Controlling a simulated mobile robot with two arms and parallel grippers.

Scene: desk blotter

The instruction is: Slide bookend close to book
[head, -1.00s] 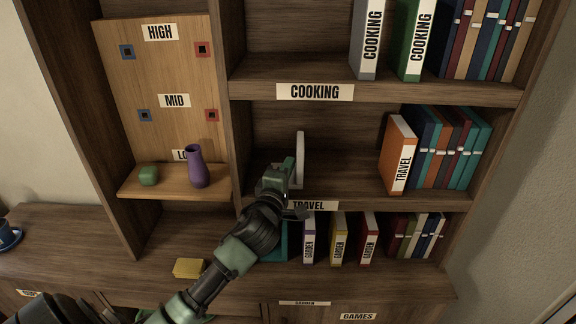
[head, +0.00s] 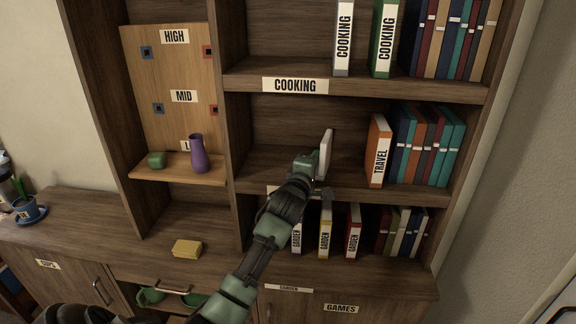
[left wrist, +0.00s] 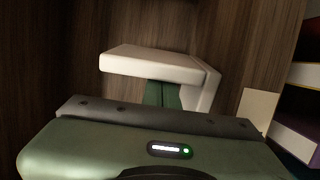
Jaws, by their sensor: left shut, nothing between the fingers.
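The white bookend (head: 326,152) stands upright on the middle shelf, left of the orange TRAVEL book (head: 379,152), with a gap between them. My left gripper (head: 318,170) is at the bookend's left side, low and near the shelf front. It is shut and holds nothing. In the left wrist view the bookend (left wrist: 150,62) shows as a pale angled piece, with the shut fingers (left wrist: 163,95) close against or beside it; I cannot tell whether they touch. My right gripper is not in view.
A row of books (head: 428,145) stands right of the orange book. The shelf left of the bookend is bare. GARDEN books (head: 326,230) stand below, and COOKING books (head: 384,38) above.

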